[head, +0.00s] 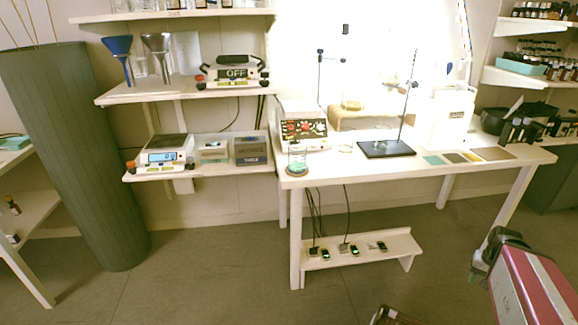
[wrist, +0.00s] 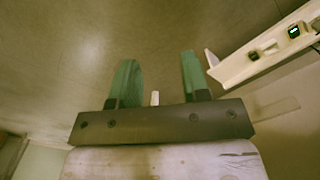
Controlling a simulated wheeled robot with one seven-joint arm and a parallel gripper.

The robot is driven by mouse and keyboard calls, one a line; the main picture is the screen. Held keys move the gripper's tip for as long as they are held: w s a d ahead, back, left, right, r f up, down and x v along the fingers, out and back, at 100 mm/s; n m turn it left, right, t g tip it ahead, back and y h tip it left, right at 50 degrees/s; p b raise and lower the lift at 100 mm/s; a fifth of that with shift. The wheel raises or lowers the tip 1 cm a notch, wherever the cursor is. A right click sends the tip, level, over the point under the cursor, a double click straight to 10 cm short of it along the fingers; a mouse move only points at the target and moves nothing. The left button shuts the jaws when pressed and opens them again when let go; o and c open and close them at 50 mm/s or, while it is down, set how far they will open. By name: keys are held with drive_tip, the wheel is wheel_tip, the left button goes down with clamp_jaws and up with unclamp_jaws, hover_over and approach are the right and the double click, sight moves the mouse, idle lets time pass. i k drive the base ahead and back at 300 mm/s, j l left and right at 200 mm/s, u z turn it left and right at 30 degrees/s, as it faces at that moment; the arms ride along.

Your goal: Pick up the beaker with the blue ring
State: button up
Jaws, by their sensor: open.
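A clear glass beaker (head: 297,155) stands upright at the front left corner of the white table, with a blue-green ring or band (head: 297,169) at its base. At this size I cannot tell whether the ring is around the beaker or under it. My gripper (wrist: 159,68) is open and empty in the wrist view, its two green fingers apart over bare floor. The beaker is not in the wrist view. In the head view my arm is at the lower right, well apart from the beaker.

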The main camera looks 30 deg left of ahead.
sight(297, 152)
drive_tip(key=j+u, duration=0.25)
drive_tip(key=u, duration=0.2)
drive_tip(key=i+j+u, duration=0.1)
drive_tip(key=j+u, duration=0.15)
drive_tip(key=u, duration=0.2)
drive_tip(key=i+j+u, duration=0.1)
drive_tip(key=j+u, duration=0.15)
drive_tip(key=u, duration=0.25)
drive_tip(key=i+j, duration=0.3)
